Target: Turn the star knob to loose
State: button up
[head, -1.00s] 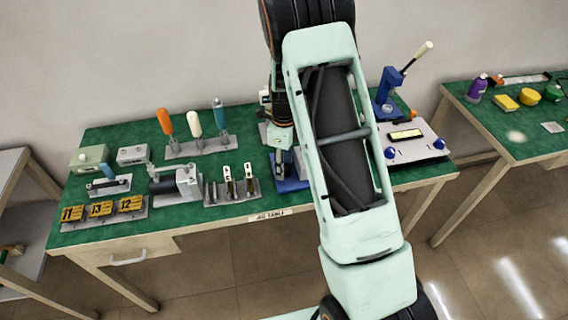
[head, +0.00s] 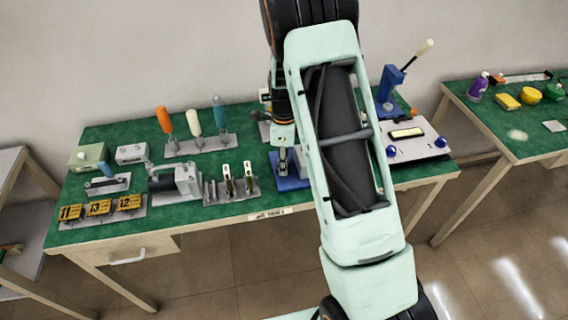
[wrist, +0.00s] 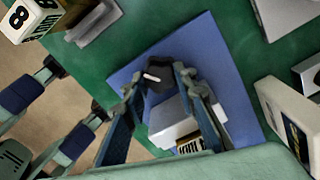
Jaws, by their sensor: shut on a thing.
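The star knob (wrist: 157,84) is dark, with a white mark on top, and shows in the wrist view between the two fingers of my gripper (wrist: 157,82). The fingers are shut on it from both sides. It belongs to a pale grey block (wrist: 172,120) on a blue base plate (wrist: 232,70). A label with dark lettering on the block is partly cut off, and I cannot read it. In the head view the blue plate (head: 291,184) shows below my gripper, and my arm hides the knob.
A rack with upright metal pieces (head: 230,186) and a grey cylinder fixture (head: 176,184) stand to the left on the green table. To the right are a blue lever press (head: 390,92) and a white panel with blue knobs (head: 418,148).

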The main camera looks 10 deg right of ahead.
jog(key=n+b, duration=0.1)
jog(key=n, duration=0.4)
jog(key=shift+n+b, duration=0.3)
jog(key=shift+b, duration=0.1)
jog(key=n+b, duration=0.1)
jog(key=n, duration=0.4)
jog(key=shift+n, duration=0.3)
jog(key=o, duration=1.2)
jog(key=shift+c, duration=0.2)
jog(key=shift+r, duration=0.1)
notch_tip(320, 180, up, 12)
